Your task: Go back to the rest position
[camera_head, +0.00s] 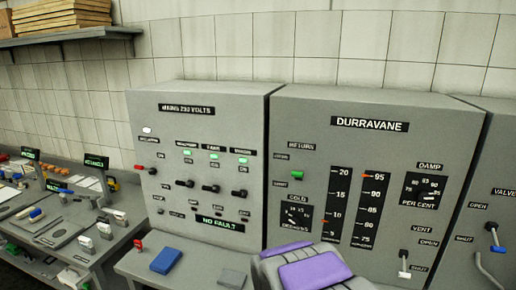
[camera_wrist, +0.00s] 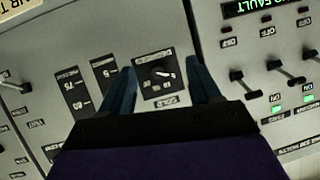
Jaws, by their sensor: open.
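My gripper (camera_wrist: 160,66) shows in the wrist view with its two dark blue fingers spread apart. Nothing is between them but the view of the cold dial (camera_wrist: 163,74) on the panel behind, which appears upside down. I cannot tell the exact gap from fingertips to panel. In the head view my arm, with purple and grey covers, rises from the bottom centre in front of the Durravane panel (camera_head: 368,145). The fingers do not show there. The same cold dial (camera_head: 297,214) sits at this panel's lower left, just above my arm.
A mains cabinet (camera_head: 200,130) with switches and green lights stands left, and a valve panel (camera_head: 495,210) with a lever stands right. A blue block (camera_head: 166,260) lies on the ledge below the mains cabinet. A cluttered bench (camera_head: 60,225) is far left, under a shelf (camera_head: 70,36).

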